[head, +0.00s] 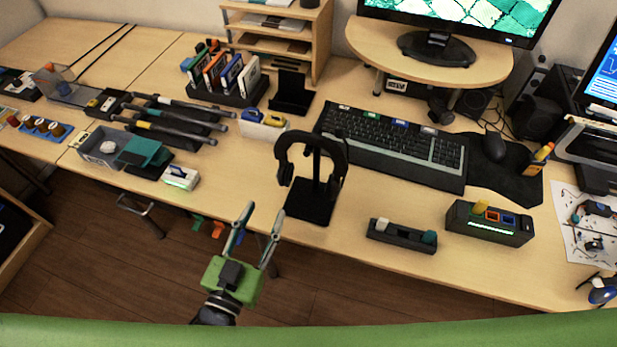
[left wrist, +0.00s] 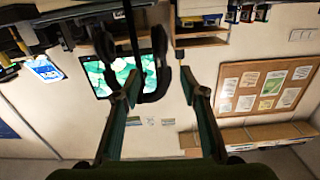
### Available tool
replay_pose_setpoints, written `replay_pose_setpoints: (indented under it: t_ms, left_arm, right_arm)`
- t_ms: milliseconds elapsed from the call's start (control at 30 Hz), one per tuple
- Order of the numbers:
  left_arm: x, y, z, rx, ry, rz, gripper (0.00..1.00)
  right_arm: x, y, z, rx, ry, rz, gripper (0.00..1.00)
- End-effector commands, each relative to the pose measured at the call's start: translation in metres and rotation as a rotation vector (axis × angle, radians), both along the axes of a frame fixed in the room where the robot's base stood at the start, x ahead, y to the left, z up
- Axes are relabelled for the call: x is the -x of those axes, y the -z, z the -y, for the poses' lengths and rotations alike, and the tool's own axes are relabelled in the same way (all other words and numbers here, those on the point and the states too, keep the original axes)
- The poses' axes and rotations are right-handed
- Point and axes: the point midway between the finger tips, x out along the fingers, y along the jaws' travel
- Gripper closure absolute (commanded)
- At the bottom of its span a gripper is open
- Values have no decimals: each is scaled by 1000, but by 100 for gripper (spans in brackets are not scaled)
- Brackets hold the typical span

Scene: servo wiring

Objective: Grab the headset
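The black headset (head: 285,168) hangs on a black stand with a square base (head: 309,205), near the front edge of the desk. My left gripper (head: 263,209), with a green body, is open and empty in front of the desk edge, left of and nearer than the stand. In the left wrist view the scene is upside down. There the headset (left wrist: 163,66) shows ahead, partly between the spread fingers of the left gripper (left wrist: 161,88). I see no contact between them. My right gripper is not identifiable in the head view.
The desk (head: 365,270) is bare just right of the stand's base. A keyboard (head: 395,142) lies close behind right. A small dark holder (head: 402,235) stands to the right, a small white box (head: 181,177) to the left. A white box with blue items (head: 262,125) is behind left.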

Motion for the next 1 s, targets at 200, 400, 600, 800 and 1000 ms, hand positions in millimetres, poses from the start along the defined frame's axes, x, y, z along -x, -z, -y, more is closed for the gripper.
replay_pose_setpoints:
  t_ms: [200, 400, 600, 800, 1000]
  left_arm:
    - [-24, -12, 8, 7, 0, 23, 61]
    - [-62, -11, 20, 7, 0, 21, 61]
    - [-80, -9, 26, 6, 0, 17, 61]
    - [-100, -13, 32, 6, 0, 19, 61]
    - [-126, -11, 41, 6, 0, 18, 61]
  right_arm:
    - [1, -4, 7, 9, -3, -2, 100]
    - [2, -9, 8, 9, -3, -3, 100]
    - [2, -11, 8, 9, -3, -3, 100]
    - [3, -18, 7, 8, -2, -4, 100]
    - [3, -23, 3, 4, -1, -4, 100]
